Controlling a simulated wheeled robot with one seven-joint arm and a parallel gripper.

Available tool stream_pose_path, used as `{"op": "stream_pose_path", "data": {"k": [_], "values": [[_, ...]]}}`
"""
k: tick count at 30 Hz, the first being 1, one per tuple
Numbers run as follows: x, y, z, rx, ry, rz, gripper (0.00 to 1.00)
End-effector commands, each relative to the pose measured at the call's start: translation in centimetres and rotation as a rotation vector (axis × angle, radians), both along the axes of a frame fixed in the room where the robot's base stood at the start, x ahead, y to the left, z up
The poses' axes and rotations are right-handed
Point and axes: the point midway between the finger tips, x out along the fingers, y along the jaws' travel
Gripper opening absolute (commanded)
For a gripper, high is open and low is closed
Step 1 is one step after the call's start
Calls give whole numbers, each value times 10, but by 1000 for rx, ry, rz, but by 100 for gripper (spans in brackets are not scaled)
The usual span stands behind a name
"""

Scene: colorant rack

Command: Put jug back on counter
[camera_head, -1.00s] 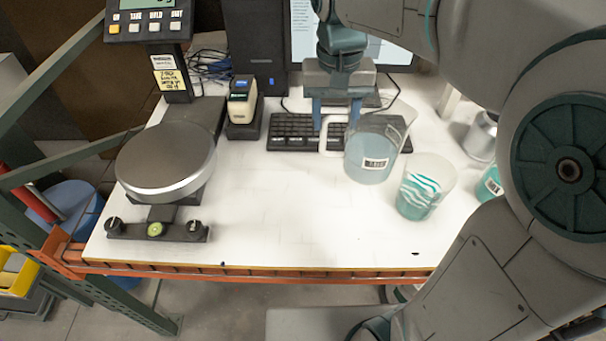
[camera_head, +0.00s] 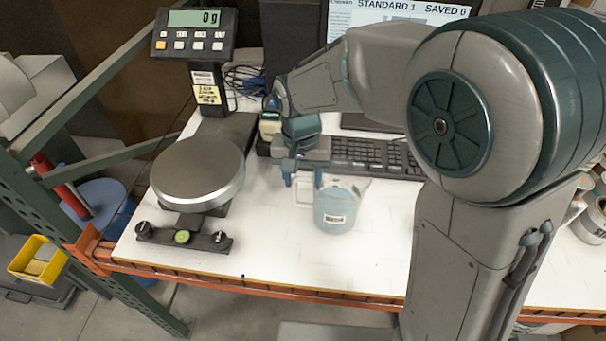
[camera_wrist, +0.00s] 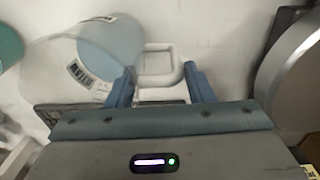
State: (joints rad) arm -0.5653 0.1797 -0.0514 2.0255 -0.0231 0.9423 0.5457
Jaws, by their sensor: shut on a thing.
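The clear jug (camera_head: 336,210), with pale blue liquid and a white barcode label, is upright over the white counter (camera_head: 270,250), right of the scale. My gripper (camera_head: 304,186) is shut on the jug's handle, on its left side in the head view. I cannot tell whether the jug's base touches the counter. In the wrist view the jug (camera_wrist: 110,48) is left of my fingers, and its pale handle lies between the fingertips (camera_wrist: 158,80).
The scale's round plate (camera_head: 198,172) stands left of the jug, with its display (camera_head: 193,34) reading 0 g behind it. A keyboard (camera_head: 370,157) lies behind the jug. Bare counter lies in front. My arm hides much of the right side.

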Motion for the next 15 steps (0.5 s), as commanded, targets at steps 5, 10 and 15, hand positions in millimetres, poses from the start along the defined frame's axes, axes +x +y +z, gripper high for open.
{"op": "stream_pose_path", "data": {"k": [5, 10, 15], "values": [[0, 0, -3, 1, -2, 1, 0], [0, 0, -4, 1, -2, 1, 0], [0, 0, -6, 0, -1, 1, 69]]}}
